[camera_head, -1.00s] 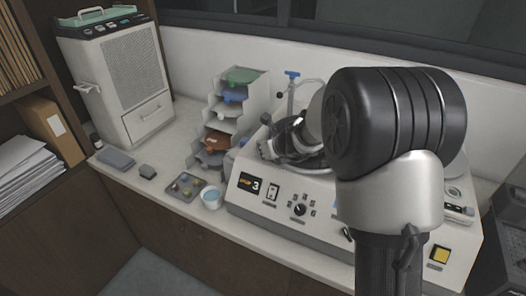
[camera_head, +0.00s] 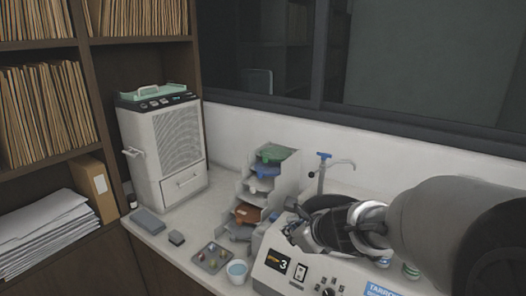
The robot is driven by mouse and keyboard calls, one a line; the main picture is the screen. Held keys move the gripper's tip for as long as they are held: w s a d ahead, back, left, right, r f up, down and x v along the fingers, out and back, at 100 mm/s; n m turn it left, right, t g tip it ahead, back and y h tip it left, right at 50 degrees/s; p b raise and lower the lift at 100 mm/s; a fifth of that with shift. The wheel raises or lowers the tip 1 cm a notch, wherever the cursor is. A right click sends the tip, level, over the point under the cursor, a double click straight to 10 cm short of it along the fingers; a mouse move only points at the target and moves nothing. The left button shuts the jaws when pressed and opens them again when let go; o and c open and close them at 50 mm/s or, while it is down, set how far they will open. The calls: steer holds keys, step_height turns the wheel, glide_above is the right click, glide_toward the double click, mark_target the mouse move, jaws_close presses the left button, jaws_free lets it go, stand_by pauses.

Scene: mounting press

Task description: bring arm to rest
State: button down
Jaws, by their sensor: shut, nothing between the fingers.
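My arm comes in from the right edge and covers the right part of the machine. My gripper (camera_head: 303,236) is shut and empty, at the arm's left end. It shows over the back left of the white machine (camera_head: 270,286) marked with a 3, near its dark round part, which is partly hidden behind the arm. I cannot tell how far above the machine the gripper is.
A blue-handled tap (camera_head: 322,172) stands behind the machine. A stepped rack (camera_head: 285,180) with coloured trays is left of the gripper. A cup (camera_head: 237,272), a small parts tray (camera_head: 211,257) and a grey cabinet unit (camera_head: 163,150) stand on the counter. Shelves of folders (camera_head: 45,115) are at left.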

steer(key=s+a+r+n+g+y, duration=0.1)
steer(key=s+a+r+n, duration=0.25)
steer(key=s+n, duration=0.65)
steer(key=s+d+f+n+g+h, duration=0.1)
steer(key=s+d+n, duration=0.3)
steer(key=s+n, duration=0.4)
steer(key=s+d+f+n+g+h, duration=0.1)
steer(key=s+d+n+h, duration=0.3)
steer(key=s+n, duration=0.5)
steer(key=s+g, duration=0.1)
steer(key=s, duration=0.3)
steer(key=shift+d+b, duration=0.25)
steer(key=shift+b, duration=0.15)
